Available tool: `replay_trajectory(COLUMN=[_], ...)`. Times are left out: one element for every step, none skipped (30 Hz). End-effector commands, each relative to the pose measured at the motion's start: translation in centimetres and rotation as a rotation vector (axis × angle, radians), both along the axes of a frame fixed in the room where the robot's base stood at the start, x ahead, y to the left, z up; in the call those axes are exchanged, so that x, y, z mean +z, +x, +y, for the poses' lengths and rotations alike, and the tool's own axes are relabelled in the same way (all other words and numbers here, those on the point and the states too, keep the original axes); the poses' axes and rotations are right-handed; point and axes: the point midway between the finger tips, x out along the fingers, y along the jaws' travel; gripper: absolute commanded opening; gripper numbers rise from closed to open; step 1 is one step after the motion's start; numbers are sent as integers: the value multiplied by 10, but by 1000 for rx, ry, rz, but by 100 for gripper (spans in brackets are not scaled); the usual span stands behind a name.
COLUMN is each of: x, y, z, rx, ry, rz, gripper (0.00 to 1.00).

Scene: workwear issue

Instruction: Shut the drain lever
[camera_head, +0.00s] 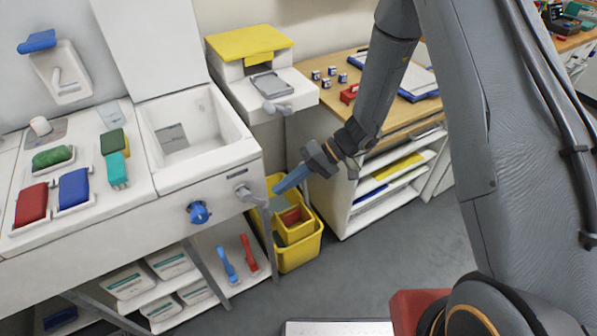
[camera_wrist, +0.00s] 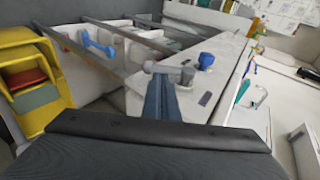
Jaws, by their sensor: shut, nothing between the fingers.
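The grey lever (camera_head: 252,196) is mounted on the front face of the white sink unit, below the basin's right corner. It sticks out sideways to the right. In the wrist view the lever (camera_wrist: 168,69) lies across the picture just beyond my fingertips. My gripper (camera_head: 280,188) has slim blue fingers, shut with nothing between them. Its tips are close to the lever's free end; I cannot tell whether they touch. The shut fingers (camera_wrist: 161,97) also show in the wrist view. No label on the lever is readable.
A blue knob (camera_head: 198,212) sits left of the lever on the same face. Yellow bins (camera_head: 298,255) stand below my gripper. Another grey lever (camera_head: 278,107) is on the yellow-topped dispenser. A wooden-topped shelf unit (camera_head: 345,200) stands to the right.

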Motion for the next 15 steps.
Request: replay_trajectory(x=[-4, -6, -10, -12, -14, -16, -18, -19, -21, -22, -23, -23, -24, -24, -24], y=[-5, -5, -6, -7, -8, -9, -10, -10, -10, -11, -11, -11, -11, -11, -11], z=[7, 11, 15, 18, 21, 25, 27, 28, 30, 31, 32, 33, 34, 34, 34], rx=[3, 3, 2, 2, 2, 1, 2, 2, 1, 1, 1, 0, 0, 0, 0], ry=[-1, -1, -1, -2, -2, -1, -1, 0, 0, 0, 0, -1, -1, -1, -1], rz=[2, 2, 2, 1, 1, 2, 1, 0, 0, 0, 0, 0, 0, 0, 0], gripper=[0, 0, 0, 0, 0, 0, 0, 0, 0, 0, 0, 0, 0, 0, 0])
